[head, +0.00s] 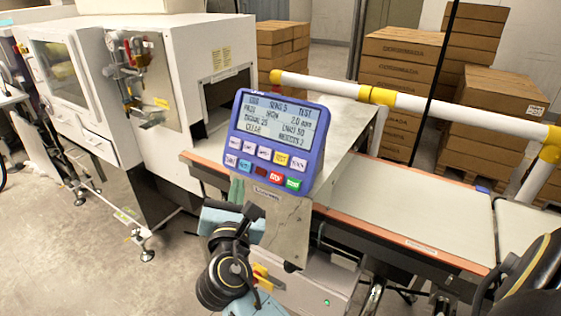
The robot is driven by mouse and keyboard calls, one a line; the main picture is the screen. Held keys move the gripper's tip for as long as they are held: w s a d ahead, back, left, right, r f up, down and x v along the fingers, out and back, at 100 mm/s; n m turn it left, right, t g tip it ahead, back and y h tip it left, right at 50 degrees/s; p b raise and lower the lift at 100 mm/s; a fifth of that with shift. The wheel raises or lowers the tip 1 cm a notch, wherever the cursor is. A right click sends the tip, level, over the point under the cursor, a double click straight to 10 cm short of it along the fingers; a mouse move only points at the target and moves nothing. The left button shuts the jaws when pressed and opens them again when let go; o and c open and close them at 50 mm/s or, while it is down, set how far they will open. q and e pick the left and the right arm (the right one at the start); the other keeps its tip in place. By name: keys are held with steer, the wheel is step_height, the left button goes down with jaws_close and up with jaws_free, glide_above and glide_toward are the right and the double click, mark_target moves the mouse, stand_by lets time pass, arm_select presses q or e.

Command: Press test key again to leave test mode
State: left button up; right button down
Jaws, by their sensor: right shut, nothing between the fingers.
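The blue-purple control panel (272,143) stands tilted on a post in the middle of the head view. Its pale screen (275,122) is lit and shows the word TEST at the top right. Below are two rows of keys: a yellow key (281,159), white keys, and blue, dark red, red and green ones. The key labels are too small to read surely. My right gripper (251,210) is shut and empty, just below the panel's lower edge, apart from the keys. My left gripper is not in view.
A pale conveyor belt (423,204) with orange edging runs to the right behind the panel. A white and yellow guard rail (420,104) crosses above it. A white machine cabinet (190,60) stands at the left, and cartons (490,125) are stacked at the back.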

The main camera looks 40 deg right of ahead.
mark_target(281, 158)
step_height(281, 158, up, 6)
steer(key=s+d+h, duration=0.1)
steer(key=s+h, duration=0.1)
steer(key=shift+s+d+r+h, duration=0.2)
steer(key=shift+s+d+h, duration=0.1)
steer(key=shift+d+h, duration=0.1)
steer(key=shift+d, duration=0.1)
steer(key=shift+w+d+f+b, duration=0.5)
steer(key=shift+d+f, duration=0.2)
steer(key=shift+d, duration=0.5)
steer(key=shift+w+d+f+b, duration=0.35)
steer(key=shift+w+d+f, duration=0.25)
steer(key=shift+d, duration=0.55)
steer(key=shift+w+d+f+b, duration=0.45)
steer(key=shift+d+f, duration=0.3)
steer(key=shift+d, duration=0.45)
steer(key=shift+d, duration=0.15)
steer(key=shift+w+d+f, duration=0.15)
steer(key=shift+d+f, duration=0.05)
